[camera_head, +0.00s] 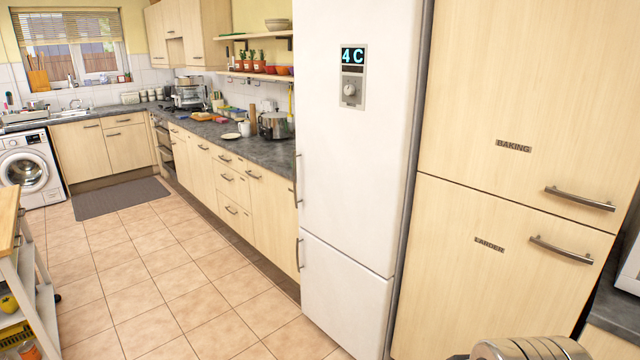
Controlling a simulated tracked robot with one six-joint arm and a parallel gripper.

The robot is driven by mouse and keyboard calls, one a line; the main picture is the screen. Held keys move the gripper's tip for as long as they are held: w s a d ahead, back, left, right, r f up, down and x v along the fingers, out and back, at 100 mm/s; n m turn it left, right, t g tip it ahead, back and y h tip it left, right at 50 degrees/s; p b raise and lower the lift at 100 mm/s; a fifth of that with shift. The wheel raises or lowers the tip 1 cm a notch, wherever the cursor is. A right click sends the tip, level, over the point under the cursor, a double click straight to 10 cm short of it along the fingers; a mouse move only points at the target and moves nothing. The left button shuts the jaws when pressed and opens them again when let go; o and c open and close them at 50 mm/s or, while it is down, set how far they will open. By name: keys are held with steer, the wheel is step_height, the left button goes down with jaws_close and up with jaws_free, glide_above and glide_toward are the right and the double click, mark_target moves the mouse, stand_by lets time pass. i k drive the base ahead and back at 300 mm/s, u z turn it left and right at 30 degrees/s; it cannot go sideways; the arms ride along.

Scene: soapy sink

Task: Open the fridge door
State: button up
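The white fridge (350,150) stands in the middle of the view, with a tall upper door and a shorter lower door (338,295). Both doors look shut. A display reading "4 C" (353,56) with a dial below it is on the upper door. A slim metal handle (298,180) is on the left edge of the upper door, and another handle (299,253) is on the lower door. My gripper is not in view. A rounded metallic part, which I cannot identify for sure, shows at the bottom right edge, apart from the fridge.
Wooden cupboards marked Baking (520,90) and Larder (490,270) stand right of the fridge. A long counter (235,137) with drawers runs left of it. The tiled floor (190,280) is clear. A wooden trolley (30,270) stands at the left edge.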

mark_target(351, 154)
steer(key=u, duration=0.15)
steer(key=i, duration=0.9)
steer(key=u, duration=0.55)
steer(key=i, duration=0.8)
steer(key=u, duration=0.65)
steer(key=i, duration=0.7)
steer(key=u, duration=0.65)
steer(key=i, duration=0.75)
steer(key=u, duration=0.25)
